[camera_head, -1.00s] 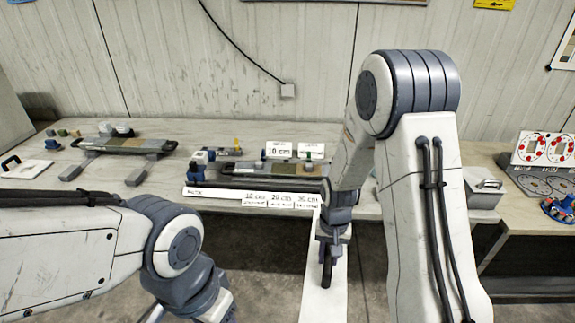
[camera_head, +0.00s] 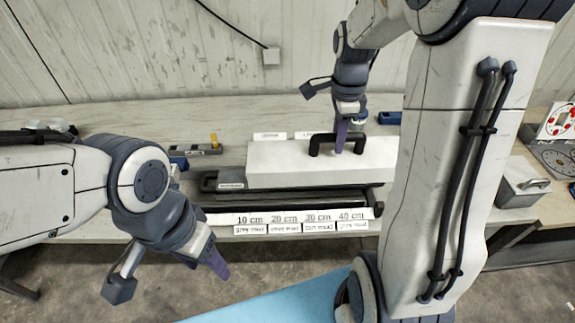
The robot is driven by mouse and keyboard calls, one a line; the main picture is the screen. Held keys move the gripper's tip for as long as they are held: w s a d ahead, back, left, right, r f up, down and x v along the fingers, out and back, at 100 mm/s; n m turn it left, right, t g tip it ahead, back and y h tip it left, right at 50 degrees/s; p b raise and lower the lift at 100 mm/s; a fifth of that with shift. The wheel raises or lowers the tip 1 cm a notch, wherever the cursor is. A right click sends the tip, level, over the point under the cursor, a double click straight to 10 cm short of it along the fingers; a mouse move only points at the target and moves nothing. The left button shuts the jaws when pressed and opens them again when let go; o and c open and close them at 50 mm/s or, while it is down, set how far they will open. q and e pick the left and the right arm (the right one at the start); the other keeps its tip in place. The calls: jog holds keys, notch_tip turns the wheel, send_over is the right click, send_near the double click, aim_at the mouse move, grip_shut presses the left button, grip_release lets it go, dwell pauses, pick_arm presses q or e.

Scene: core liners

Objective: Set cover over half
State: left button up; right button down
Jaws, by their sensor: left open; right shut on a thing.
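A long white cover (camera_head: 280,168) with a black handle (camera_head: 325,140) lies level over the dark core liner tray (camera_head: 215,190) on the bench. Whether it rests on the tray or hangs just above it, I cannot tell. My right gripper (camera_head: 338,142) reaches down from above and is shut on the cover's handle. My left gripper (camera_head: 172,288) is open and empty, low in front of the bench. A label strip (camera_head: 300,219) reading 10 to 40 cm runs along the tray's front.
A grey metal box (camera_head: 520,182) with a handle stands at the right. Blue and grey items with a yellow piece (camera_head: 213,140) stand behind the tray. A light blue surface (camera_head: 275,303) shows below. The bench (camera_head: 110,225) is bare at the left front.

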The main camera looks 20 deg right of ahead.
aim_at(295, 141)
jog(key=w+a+f+p, duration=0.1)
jog(key=w+a+f, duration=0.1)
jog(key=w, duration=0.1)
jog(key=w+a+f+p, duration=0.1)
jog(key=w+a+f, duration=0.1)
jog(key=w+a, duration=0.1)
jog(key=w+a+f+p, duration=0.2)
jog(key=w, duration=0.1)
jog(key=shift+a+f, duration=0.15)
jog(key=shift+f, duration=0.1)
jog(key=shift+a+f, duration=0.1)
jog(key=shift+f, duration=0.15)
notch_tip(295, 141, down, 4)
jog(key=shift+r+p, duration=0.15)
jog(key=shift+p, duration=0.75)
jog(key=shift+f+b, duration=0.4)
jog(key=shift+f, duration=0.25)
jog(key=c, duration=0.7)
grip_release()
jog(key=shift+o, duration=0.2)
